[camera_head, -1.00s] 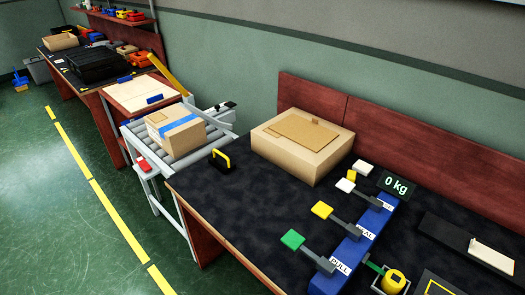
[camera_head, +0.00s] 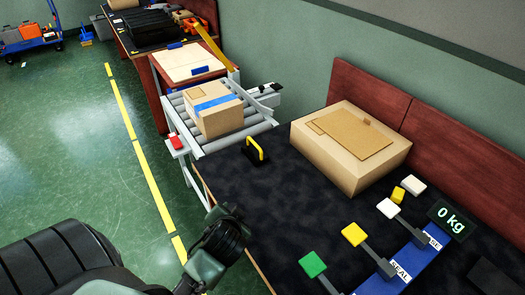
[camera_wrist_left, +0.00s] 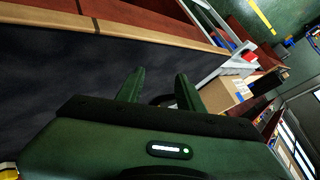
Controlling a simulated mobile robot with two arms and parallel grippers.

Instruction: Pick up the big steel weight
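I see nothing that I can surely name as the big steel weight. My left gripper (camera_head: 226,214) is in front of the bench's left edge, apart from this block. In the left wrist view my left gripper (camera_wrist_left: 158,88) has its two green fingers apart. A dark curved shape shows behind the fingers, too unclear to name. My right gripper is not in view.
A large carton (camera_head: 350,148) stands at the back of the bench. A taped box (camera_head: 213,108) sits on the roller conveyor (camera_head: 250,126). A "0 kg" display (camera_head: 450,219) and green (camera_head: 312,264), yellow (camera_head: 354,234) and white (camera_head: 388,208) paddles are at right. The bench middle is clear.

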